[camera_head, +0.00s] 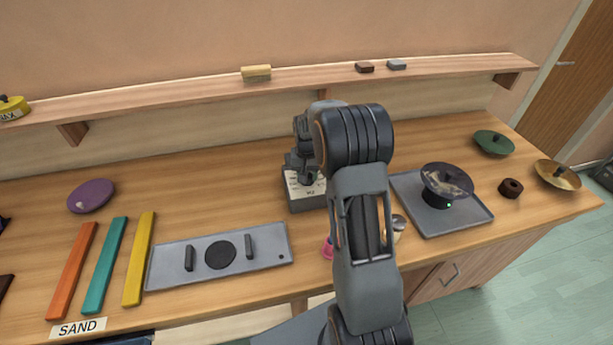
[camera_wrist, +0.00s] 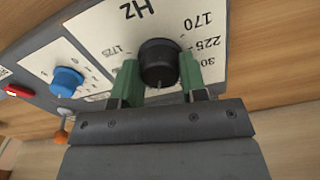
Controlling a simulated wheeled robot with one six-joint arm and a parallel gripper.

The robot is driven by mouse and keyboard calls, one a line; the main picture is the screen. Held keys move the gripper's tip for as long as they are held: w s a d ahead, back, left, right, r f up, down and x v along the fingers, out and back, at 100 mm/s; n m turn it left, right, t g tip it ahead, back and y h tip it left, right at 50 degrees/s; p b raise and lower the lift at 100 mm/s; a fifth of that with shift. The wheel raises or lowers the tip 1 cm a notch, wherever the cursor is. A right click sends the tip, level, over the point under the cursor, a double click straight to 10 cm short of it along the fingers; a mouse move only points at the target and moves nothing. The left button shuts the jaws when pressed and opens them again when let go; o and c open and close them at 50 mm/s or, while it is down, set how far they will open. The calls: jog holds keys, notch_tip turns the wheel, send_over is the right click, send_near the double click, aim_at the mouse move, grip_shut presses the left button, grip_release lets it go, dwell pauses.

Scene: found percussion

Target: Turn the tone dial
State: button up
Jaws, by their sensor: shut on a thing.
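The tone dial (camera_wrist: 158,62) is a black round knob on a pale panel marked "Hz", with numbers around it such as 170 and 225. In the wrist view my gripper (camera_wrist: 160,78) has its two green fingers on either side of the dial, shut on it. In the head view the dial's grey box (camera_head: 303,198) stands on the bench near the middle. My gripper is over its top there, and my arm hides part of the box and the dial.
A blue knob (camera_wrist: 67,81) and a red button (camera_wrist: 18,91) sit beside the dial. A grey tray (camera_head: 462,217) holds a dark dish (camera_head: 447,180) at right. A grey plate (camera_head: 268,241) and coloured bars (camera_head: 105,265) lie at left. A shelf (camera_head: 200,93) runs behind the bench.

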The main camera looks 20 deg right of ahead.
jog(key=shift+m, duration=0.4)
jog(key=o, duration=0.9)
notch_tip(320, 180, up, 14)
jog(key=shift+f+b, duration=0.1)
jog(key=shift+b, duration=0.7)
